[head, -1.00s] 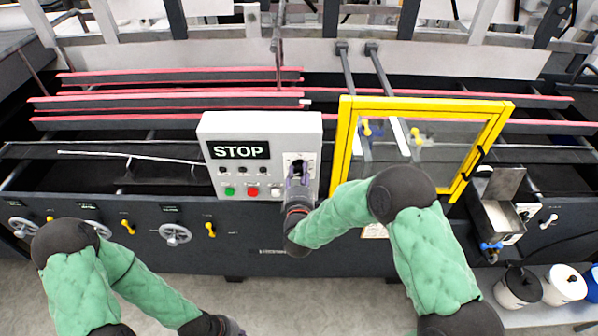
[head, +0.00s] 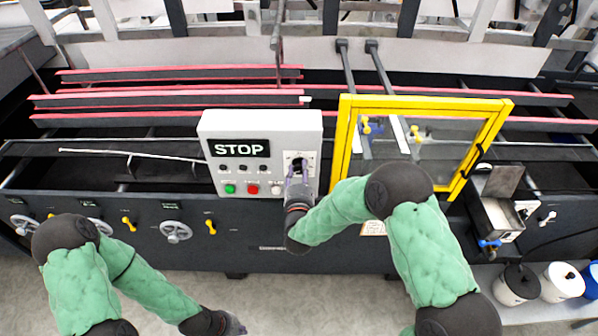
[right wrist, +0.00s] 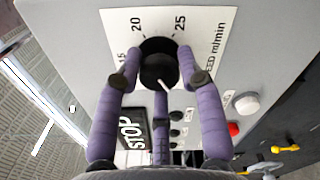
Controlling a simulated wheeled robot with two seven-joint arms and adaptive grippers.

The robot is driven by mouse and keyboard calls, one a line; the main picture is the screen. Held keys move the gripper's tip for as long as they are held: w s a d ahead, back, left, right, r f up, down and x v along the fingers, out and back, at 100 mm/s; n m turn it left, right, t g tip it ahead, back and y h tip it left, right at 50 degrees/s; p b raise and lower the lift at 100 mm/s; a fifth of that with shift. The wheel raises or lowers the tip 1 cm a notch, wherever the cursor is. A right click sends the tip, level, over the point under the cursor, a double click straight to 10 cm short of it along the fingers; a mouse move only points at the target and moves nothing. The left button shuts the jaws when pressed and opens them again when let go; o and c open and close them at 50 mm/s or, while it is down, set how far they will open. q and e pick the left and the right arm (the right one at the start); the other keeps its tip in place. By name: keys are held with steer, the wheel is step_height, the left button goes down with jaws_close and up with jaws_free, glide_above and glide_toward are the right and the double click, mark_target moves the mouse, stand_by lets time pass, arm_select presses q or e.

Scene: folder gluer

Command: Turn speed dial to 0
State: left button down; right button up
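The speed dial (right wrist: 158,62) is a black round knob with a white pointer line, on a pale scale plate (right wrist: 205,22) marked 15, 20 and 25. The pointer is turned away from these numbers, toward the lower side of the right wrist view. My right gripper (right wrist: 160,55) has one purple finger on each side of the knob, and both fingertips appear to touch it. In the head view, the right gripper (head: 297,182) partly covers the dial on the white control box (head: 262,123). My left gripper (head: 234,327) hangs low at the bottom edge, its fingers unclear.
The box carries a STOP sign (head: 239,148), a green button (head: 230,188), a red button (head: 252,189) and several small black knobs. A yellow-framed guard (head: 425,102) stands just right of the box. Handwheels (head: 175,232) and yellow levers (head: 210,227) line the machine's front.

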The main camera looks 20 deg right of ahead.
steer(key=shift+o, duration=1.3)
steer(key=shift+d, duration=0.1)
steer(key=shift+s+a, duration=0.2)
steer(key=shift+s, duration=0.15)
steer(key=v, duration=1.1)
steer(key=shift+s, duration=0.15)
